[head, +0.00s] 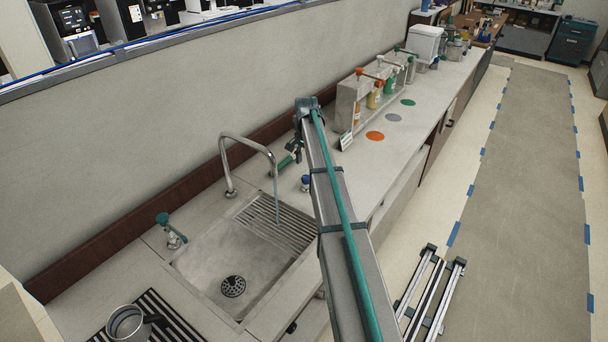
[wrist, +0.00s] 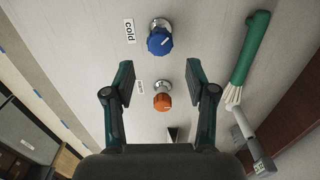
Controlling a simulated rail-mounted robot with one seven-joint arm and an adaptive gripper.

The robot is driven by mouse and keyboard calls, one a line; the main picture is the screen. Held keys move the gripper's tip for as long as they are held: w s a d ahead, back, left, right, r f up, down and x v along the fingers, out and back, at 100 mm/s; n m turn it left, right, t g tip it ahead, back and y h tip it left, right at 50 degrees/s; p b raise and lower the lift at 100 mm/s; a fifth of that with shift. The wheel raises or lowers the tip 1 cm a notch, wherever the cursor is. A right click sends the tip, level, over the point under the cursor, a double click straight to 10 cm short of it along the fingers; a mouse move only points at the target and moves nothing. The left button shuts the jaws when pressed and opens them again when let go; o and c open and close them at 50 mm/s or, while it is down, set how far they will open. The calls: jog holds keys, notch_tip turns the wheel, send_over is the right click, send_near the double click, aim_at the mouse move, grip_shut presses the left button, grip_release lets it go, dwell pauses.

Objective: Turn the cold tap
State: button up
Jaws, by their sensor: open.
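In the head view a small blue knob (head: 305,183) stands on the counter right of the sink. An orange knob (wrist: 162,102) with a small unreadable label sits below the blue one in the wrist view. My gripper (wrist: 160,77) is open and empty. Its fingertips are spread either side of the space between the two knobs, touching neither in the picture. In the head view my arm hides most of the gripper and the orange knob.
The sink (head: 205,265) has a curved faucet (head: 250,143), with a thin bluish line below its spout. A green-handled brush (wrist: 248,50) lies right of the knobs. A metal pitcher (head: 126,322) stands front left. Pump dispensers (head: 375,92) stand further along the counter.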

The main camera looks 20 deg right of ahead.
aim_at(306, 177)
notch_tip(306, 177, down, 7)
jog(key=b, duration=0.3)
jog(key=shift+f, duration=0.2)
jog(key=c, duration=0.7)
jog(key=m, duration=0.4)
jog(key=shift+r, duration=0.1)
jog(key=m, duration=0.4)
jog(key=o, duration=0.4)
jog(key=shift+m, duration=0.4)
jog(key=o, duration=0.5)
